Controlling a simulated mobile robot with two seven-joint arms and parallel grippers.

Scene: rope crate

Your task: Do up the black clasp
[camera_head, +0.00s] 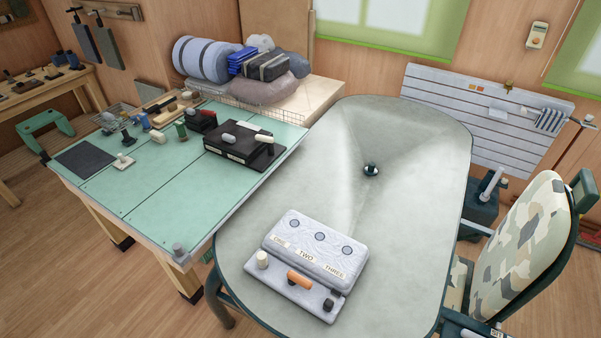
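A pale grey box (312,247) marked ONE, TWO and THREE sits on the oval table, with three round dark spots on its top. Along its front ledge are a cream clasp (262,260) by ONE, an orange clasp (299,280) by TWO and a small black clasp (329,304) by THREE, at the right end. The cream piece stands up and the orange one lies along the ledge. The black piece is too small to tell whether it is fastened. Neither of my grippers is in view.
The oval grey table (400,150) is otherwise clear except for a small dark round fitting (370,170). A green workbench (150,195) at left holds a black case (236,145) and several small tools. A camouflage chair (515,240) stands close on the right.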

